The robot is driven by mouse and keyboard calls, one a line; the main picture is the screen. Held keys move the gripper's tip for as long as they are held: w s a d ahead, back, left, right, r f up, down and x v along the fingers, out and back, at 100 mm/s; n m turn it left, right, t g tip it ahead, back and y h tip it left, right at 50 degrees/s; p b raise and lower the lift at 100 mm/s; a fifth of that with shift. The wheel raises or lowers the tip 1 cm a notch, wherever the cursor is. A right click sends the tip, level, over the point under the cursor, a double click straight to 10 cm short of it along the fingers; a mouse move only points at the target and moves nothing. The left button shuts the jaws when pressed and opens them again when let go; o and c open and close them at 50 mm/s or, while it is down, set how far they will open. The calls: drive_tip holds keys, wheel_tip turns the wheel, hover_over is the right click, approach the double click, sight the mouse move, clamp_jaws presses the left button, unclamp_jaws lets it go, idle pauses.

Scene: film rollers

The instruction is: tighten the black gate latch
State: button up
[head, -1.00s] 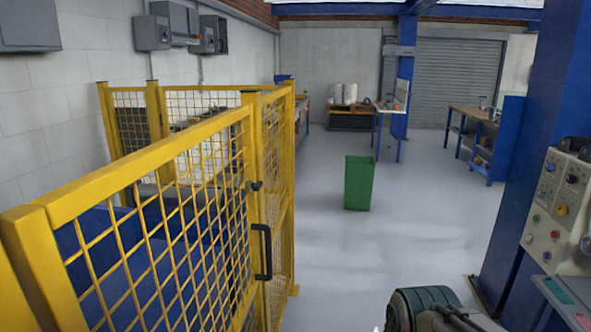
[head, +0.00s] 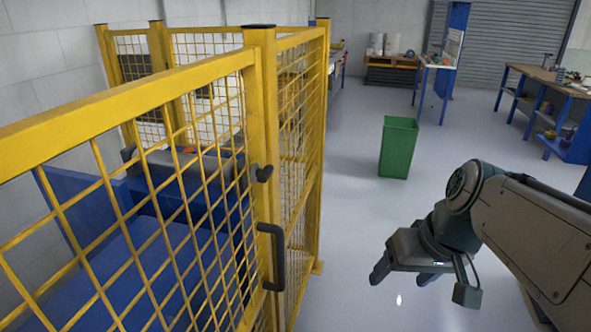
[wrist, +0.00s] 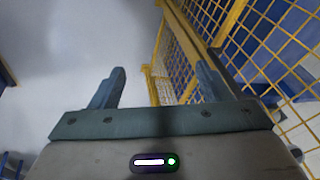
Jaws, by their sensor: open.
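The black gate latch (head: 264,174) is a small dark knob on the yellow gate post, above the black pull handle (head: 273,257). My gripper (head: 406,277) is to the right of the gate, lower than the latch and well apart from it. Its two fingers are spread and empty. In the wrist view the open fingers (wrist: 160,88) point toward the floor and the yellow fence, with nothing between them. I cannot make out the latch in the wrist view.
The yellow mesh fence (head: 130,108) fills the left side, with blue machinery (head: 170,270) behind it. A green bin (head: 398,148) stands on the open floor beyond my arm. Workbenches (head: 540,88) stand farther back. The floor between fence and bin is clear.

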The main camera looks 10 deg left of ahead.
drive_tip(key=w+a+r+n+y+b, duration=0.5)
drive_tip(key=w+a+r+n, duration=0.1)
drive_tip(key=w+a, duration=0.2)
drive_tip(key=n+g+y+b, duration=0.2)
drive_tip(key=n+y+b, duration=0.2)
drive_tip(key=n+y, duration=0.3)
approach(269, 171)
drive_tip(key=shift+n+t+h, duration=0.3)
drive_tip(key=shift+n+h, duration=0.3)
drive_tip(key=shift+h, duration=0.1)
drive_tip(key=x, duration=0.5)
drive_tip(key=r+x, duration=0.1)
drive_tip(key=x, duration=0.2)
drive_tip(key=shift+s+a, duration=0.2)
drive_tip(key=shift+a, duration=0.2)
drive_tip(key=shift+c, duration=0.3)
drive_tip(key=c, duration=0.9)
